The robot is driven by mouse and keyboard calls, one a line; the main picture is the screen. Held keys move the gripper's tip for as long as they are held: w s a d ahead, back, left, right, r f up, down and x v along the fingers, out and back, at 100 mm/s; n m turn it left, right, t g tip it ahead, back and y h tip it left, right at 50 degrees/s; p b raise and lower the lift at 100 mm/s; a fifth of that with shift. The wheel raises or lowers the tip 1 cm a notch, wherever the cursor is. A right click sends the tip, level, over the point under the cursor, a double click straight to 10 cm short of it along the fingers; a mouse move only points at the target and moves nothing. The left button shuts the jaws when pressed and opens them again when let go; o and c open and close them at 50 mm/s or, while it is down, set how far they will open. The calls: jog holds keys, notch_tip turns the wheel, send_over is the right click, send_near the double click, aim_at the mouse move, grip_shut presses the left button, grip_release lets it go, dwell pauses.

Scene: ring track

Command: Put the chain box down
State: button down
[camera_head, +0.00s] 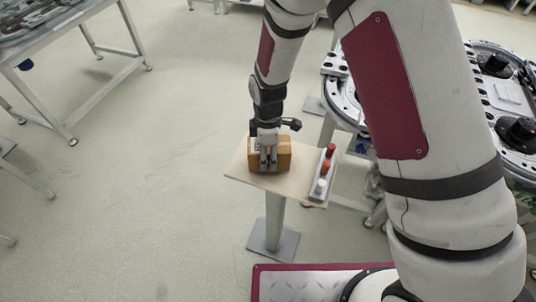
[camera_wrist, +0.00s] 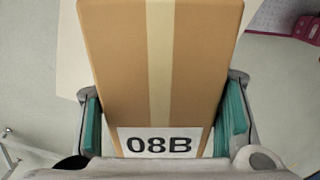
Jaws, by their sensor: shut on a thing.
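The chain box is a brown cardboard box (camera_head: 284,155) at the small table with a pale wooden top (camera_head: 240,170). In the wrist view the box (camera_wrist: 190,70) fills the middle, with a tan tape strip and a white label reading "08B". My gripper (camera_head: 268,160) points down at the box in the head view. In the wrist view its green-padded fingers (camera_wrist: 163,130) lie on both sides of the box and are shut on it. The box appears on or just above the tabletop; I cannot tell if it touches. Its underside is hidden.
A narrow grey tray (camera_head: 317,194) with red and white capped items stands at the table's right edge. The ring track (camera_head: 345,100) is behind and right. A metal-framed bench (camera_head: 60,35) stands at the far left.

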jog(key=shift+w+f, duration=0.1)
jog(key=shift+f, duration=0.5)
jog(key=shift+f, duration=0.1)
jog(key=c, duration=0.5)
grip_release()
jog(key=shift+f, duration=0.1)
